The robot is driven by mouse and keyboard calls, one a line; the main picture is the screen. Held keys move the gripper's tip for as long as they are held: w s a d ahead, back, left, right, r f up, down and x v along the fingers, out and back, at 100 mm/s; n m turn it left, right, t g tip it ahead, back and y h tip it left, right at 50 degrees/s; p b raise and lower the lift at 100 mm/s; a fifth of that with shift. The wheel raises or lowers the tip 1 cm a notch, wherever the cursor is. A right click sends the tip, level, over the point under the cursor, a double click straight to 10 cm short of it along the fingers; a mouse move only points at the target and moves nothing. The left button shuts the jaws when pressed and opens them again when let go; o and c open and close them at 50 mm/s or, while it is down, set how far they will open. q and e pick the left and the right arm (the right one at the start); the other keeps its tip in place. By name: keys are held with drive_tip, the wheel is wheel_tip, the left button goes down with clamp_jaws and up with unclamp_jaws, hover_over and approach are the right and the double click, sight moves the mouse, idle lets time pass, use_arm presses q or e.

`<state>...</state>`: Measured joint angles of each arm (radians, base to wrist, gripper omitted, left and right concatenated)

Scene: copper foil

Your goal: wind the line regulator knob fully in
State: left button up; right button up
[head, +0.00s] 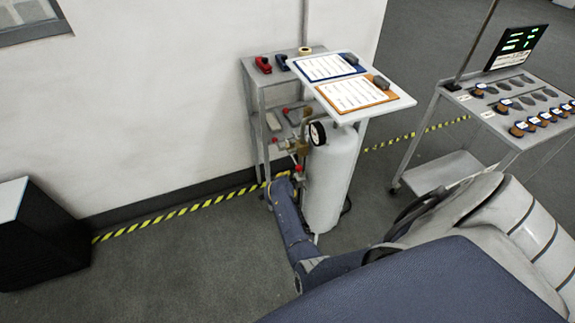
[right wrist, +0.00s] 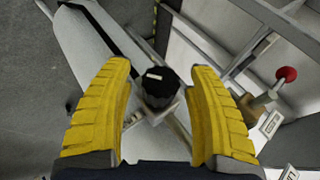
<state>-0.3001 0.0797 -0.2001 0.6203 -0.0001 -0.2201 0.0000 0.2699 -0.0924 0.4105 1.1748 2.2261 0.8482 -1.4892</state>
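A black ribbed knob (right wrist: 158,80) with a pale mark on its face shows in the right wrist view, which I take for the line regulator knob. My right gripper (right wrist: 162,68) is open, with yellow ridged fingers on either side of the knob and a visible gap at each side. I cannot tell how deep the knob sits between them. In the head view my right arm reaches to the lower left side of a white cylinder (head: 330,185) with a round gauge (head: 317,133) and brass fittings (head: 299,144). The knob cannot be made out there. My left gripper is out of view.
A red ball-ended handle (right wrist: 286,74) stands right of the gripper. A grey shelf cart (head: 262,90) and a tilted board with clipboards (head: 350,93) stand behind and above the cylinder. A black cabinet (head: 45,245) is at left, a second cart (head: 450,168) at right. Floor at left is clear.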

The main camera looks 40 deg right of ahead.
drive_tip(key=v, duration=1.2)
idle(0.3)
